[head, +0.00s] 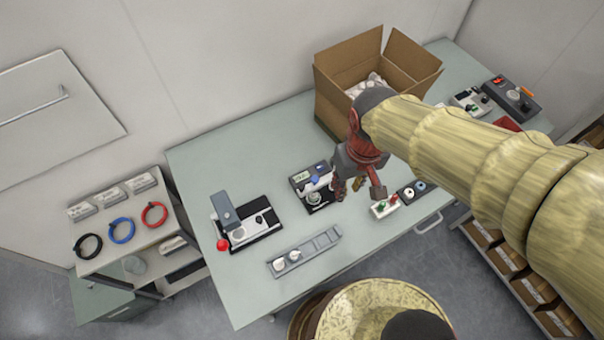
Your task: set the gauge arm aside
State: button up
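A small bench device (316,195), likely the gauge, stands near the middle of the green-grey table. It has a dark base, a small display and a blue part on top. A short grey-blue arm (319,184) appears to lie across it above a round part; its exact pose is too small to tell. My gripper (358,190), dark and red, hangs just right of this device with its fingers spread apart. I see nothing held between them. The left finger is close to the device's right edge; I cannot tell whether they touch. My forearm comes in from the right.
A lever press (250,228) with a red knob stands left, a grey tray (318,246) with small white parts in front. An open carton (333,97) stands behind. The table's left part (205,180) is clear.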

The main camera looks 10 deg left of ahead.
aim_at(301, 186)
jog(key=w+a+f+n+p, duration=0.1)
jog(key=w+a+f, duration=0.1)
jog(key=a, duration=0.2)
jog(key=w+a+f+n, duration=0.2)
jog(key=w+a, duration=0.1)
jog(key=a, duration=0.1)
jog(key=w+a+f+n+p, duration=0.1)
jog(key=w+a+f, duration=0.1)
jog(key=a+f, duration=0.1)
jog(key=shift+w+a+n+g+p, duration=0.2)
jog(key=shift+a+n+g+p, duration=0.1)
jog(key=shift+a+g, duration=0.15)
jog(key=shift+s+f, duration=0.2)
jog(key=shift+f, duration=0.15)
jog(key=shift+w+f, duration=0.1)
jog(key=shift+f, duration=3.45)
jog(key=shift+c, duration=1.1)
jog(key=c, duration=0.4)
grip_shut()
